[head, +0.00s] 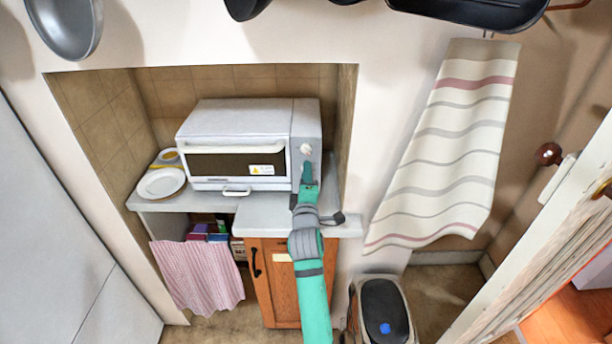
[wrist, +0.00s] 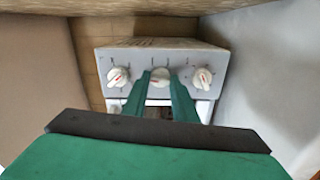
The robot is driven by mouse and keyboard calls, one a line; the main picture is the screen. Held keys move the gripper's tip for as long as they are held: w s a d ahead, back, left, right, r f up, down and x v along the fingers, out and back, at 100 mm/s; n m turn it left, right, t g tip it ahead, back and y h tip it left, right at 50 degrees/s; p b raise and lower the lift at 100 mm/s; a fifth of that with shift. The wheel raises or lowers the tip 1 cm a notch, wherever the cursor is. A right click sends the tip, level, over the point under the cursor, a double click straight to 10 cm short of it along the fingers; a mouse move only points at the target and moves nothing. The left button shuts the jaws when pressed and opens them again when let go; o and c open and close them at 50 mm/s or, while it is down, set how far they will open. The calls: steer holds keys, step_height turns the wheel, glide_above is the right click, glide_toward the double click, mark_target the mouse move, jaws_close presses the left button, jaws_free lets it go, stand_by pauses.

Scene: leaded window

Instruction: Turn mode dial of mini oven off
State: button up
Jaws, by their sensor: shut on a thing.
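The mini oven (head: 235,140) is a white box with a dark glass door, and its control panel is on the right side. In the wrist view the panel (wrist: 103,60) shows three round white dials in a row: a left dial (wrist: 118,77), a middle dial (wrist: 159,74) and a right dial (wrist: 202,77). No label shows which is the mode dial. My gripper (wrist: 160,82) is shut on the middle dial, a green finger on each side. In the head view my gripper (head: 307,172) is at the panel, below one visible dial (head: 306,149); the other dials are hidden.
The oven stands on a grey counter (head: 270,213) in a tiled alcove, with walls close on both sides. White plates (head: 161,183) lie left of it. A striped towel (head: 445,150) hangs at right, and a bin (head: 385,310) stands below. Pans hang above.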

steer(key=shift+d+n, duration=0.1)
steer(key=shift+n, duration=0.6)
steer(key=shift+w, duration=0.1)
steer(key=shift+f, duration=0.1)
steer(key=o, duration=1)
steer(key=shift+o, duration=0.2)
steer(key=shift+s, duration=0.2)
